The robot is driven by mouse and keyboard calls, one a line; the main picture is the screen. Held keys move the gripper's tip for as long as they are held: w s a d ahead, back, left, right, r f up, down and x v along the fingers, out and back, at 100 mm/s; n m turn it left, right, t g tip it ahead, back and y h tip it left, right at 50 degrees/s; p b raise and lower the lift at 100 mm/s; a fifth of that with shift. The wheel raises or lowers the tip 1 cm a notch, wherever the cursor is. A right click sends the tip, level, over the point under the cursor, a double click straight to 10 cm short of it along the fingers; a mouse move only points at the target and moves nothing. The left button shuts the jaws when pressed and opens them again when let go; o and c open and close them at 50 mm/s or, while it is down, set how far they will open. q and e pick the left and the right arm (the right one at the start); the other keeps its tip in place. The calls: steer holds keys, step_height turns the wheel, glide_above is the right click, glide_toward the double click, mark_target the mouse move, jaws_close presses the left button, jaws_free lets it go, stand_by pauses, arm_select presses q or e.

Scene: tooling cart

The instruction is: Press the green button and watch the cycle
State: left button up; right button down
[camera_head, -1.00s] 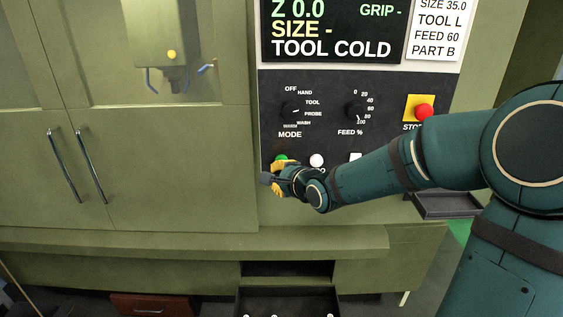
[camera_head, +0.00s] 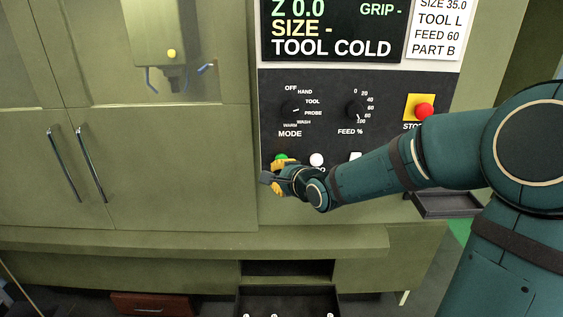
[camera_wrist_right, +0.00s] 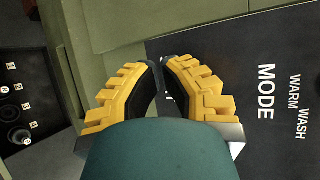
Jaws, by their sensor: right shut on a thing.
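The green button (camera_head: 281,157) is at the lower left of the black control panel (camera_head: 330,108), partly covered by my right gripper. My right gripper (camera_head: 272,172) is at the button, its yellow fingers overlapping the button's lower edge. In the right wrist view the two yellow fingers (camera_wrist_right: 162,72) come together at their tips; the button itself is hidden there. The display (camera_head: 333,30) reads Z 0.0, SIZE -, GRIP - and TOOL COLD. A spindle head (camera_head: 157,35) shows through the machine window at upper left. My left gripper is not in view.
A white button (camera_head: 316,160) sits just right of the green one. A red stop button (camera_head: 424,112) on a yellow plate is farther right. MODE (camera_head: 290,110) and FEED dials (camera_head: 356,110) are above. Closed double doors (camera_head: 75,170) with handles are at left. An open drawer (camera_head: 287,302) is below.

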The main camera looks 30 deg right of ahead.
steer(key=shift+w, duration=0.1)
steer(key=shift+w+d, duration=0.2)
steer(key=shift+w, duration=0.05)
stand_by(0.3)
steer(key=shift+w+d+r+p, duration=0.1)
steer(key=shift+w+d+p, duration=0.3)
steer(key=shift+w+p, duration=0.1)
stand_by(1.4)
steer(key=shift+s+a, duration=0.3)
steer(key=shift+s, duration=0.1)
steer(key=shift+s+a+b, duration=0.25)
steer(key=shift+s+b, duration=0.05)
steer(key=shift+s, duration=0.1)
